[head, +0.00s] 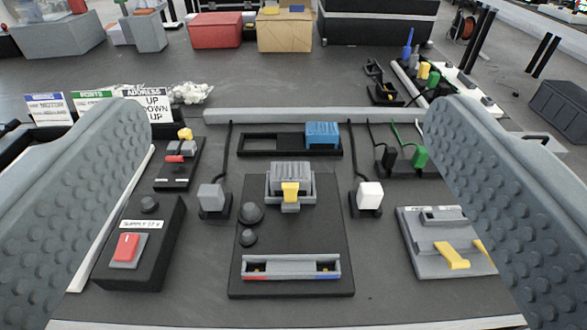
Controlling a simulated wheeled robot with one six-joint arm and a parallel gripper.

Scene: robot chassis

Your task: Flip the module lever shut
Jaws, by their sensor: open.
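A grey module (291,170) sits in a socket on the black central board (330,230). A yellow lever (290,191) is at its front face and appears to hang downward; whether it is latched cannot be told. A second yellow lever (452,256) lies on the grey plate (422,262) at the right, angled toward the front. My gripper (288,112) is wide open and empty. Its two grey dimpled fingers frame the left and right of the head view, with the central board between them. Neither finger visibly touches the module or its lever.
A black box with a red switch (127,247) stands at left front. A grey plug (211,197) and a white plug (369,195) flank the module. A blue block (322,135) lies in a tray (262,143) behind it. A grey rail (310,116) crosses behind; signs (145,104) stand back left.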

